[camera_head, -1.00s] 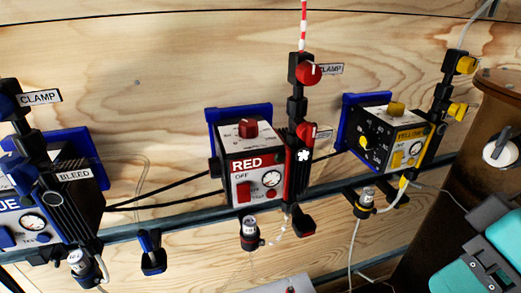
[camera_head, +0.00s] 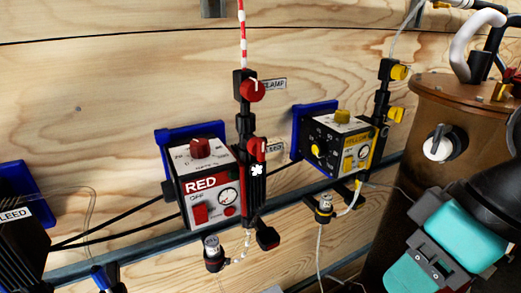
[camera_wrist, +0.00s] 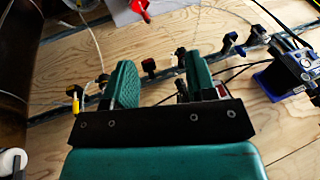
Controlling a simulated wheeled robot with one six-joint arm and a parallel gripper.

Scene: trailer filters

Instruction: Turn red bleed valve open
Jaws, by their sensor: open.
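The red bleed valve (camera_head: 257,149) is a small red knob low on the black vertical fitting beside the RED box (camera_head: 208,183). A partly hidden label sits to its right. A red clamp knob (camera_head: 252,90) is above it on the same fitting. My gripper (camera_head: 432,255) is teal, at the lower right, well apart from the valve and in front of the brown tank. In the wrist view, the two teal fingers of my gripper (camera_wrist: 162,80) stand apart with nothing between them. I cannot make out the bleed valve in that view.
The YELLOW box (camera_head: 335,145) is right of the RED one, and the brown tank (camera_head: 400,200) stands farther right. Cables and hoses run along the grey rail (camera_head: 130,243). The plywood above is mostly bare.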

